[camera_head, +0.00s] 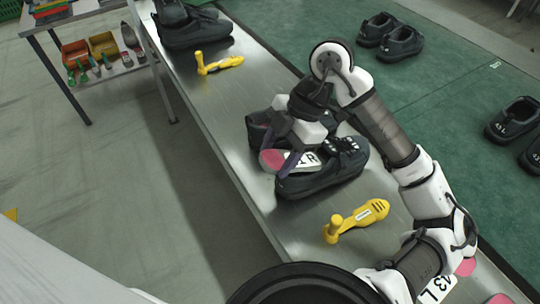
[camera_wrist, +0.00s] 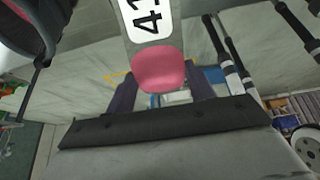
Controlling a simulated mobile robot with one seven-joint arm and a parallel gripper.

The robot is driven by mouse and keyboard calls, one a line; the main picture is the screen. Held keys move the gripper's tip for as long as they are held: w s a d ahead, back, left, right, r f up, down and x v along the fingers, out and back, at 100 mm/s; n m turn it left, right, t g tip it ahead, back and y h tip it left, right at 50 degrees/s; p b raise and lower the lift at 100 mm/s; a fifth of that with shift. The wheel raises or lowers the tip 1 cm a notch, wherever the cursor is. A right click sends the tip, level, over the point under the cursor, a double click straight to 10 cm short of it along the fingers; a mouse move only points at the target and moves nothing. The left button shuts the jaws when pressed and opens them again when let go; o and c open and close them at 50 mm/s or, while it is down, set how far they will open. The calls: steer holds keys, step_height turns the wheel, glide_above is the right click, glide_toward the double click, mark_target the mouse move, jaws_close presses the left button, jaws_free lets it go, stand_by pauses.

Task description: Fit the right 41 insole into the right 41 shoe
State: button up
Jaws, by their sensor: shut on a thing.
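My gripper (camera_head: 277,150) is shut on an insole with a pink heel (camera_head: 271,160) and a white label reading R, held above the metal bench. In the wrist view the insole (camera_wrist: 160,68) shows its pink heel between my fingers, with a label reading 41. A black shoe (camera_head: 320,178) stands on the bench just below and right of the insole. Another black shoe (camera_head: 258,135) stands behind it, partly hidden by my gripper. I cannot read a size on either shoe. A dark shoe (camera_wrist: 35,30) shows at the wrist view's upper left.
Yellow tools lie on the metal bench (camera_head: 205,110), one in front (camera_head: 358,220) and one behind (camera_head: 218,63). Insoles marked 43 L (camera_head: 440,287) lie at the near right. More black shoes (camera_head: 190,28) stand at the far end. Pairs of shoes (camera_head: 390,38) stand on the green surface.

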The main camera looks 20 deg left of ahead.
mark_target(302, 160)
steer(key=shift+t+h, duration=0.3)
steer(key=shift+w+d+f+b, duration=0.4)
steer(key=shift+w+d+b, duration=0.25)
steer(key=shift+w+d, duration=0.1)
steer(key=shift+w+d+f+b, duration=0.45)
steer(key=shift+w+d+b, duration=0.15)
steer(key=shift+w+b, duration=0.15)
steer(key=shift+w+d+f+b, duration=0.4)
steer(key=shift+w+d+b, duration=0.2)
steer(key=shift+w+d, duration=0.15)
steer(key=shift+a+f+t+h+b, duration=0.15)
steer(key=shift+f+t+h+b, duration=0.15)
steer(key=shift+f+b, duration=0.6)
steer(key=shift+r, duration=0.1)
steer(key=o, duration=1)
steer(key=shift+o, duration=0.2)
steer(key=shift+r, duration=0.15)
steer(key=shift+r+p, duration=0.7)
steer(key=shift+r, duration=0.65)
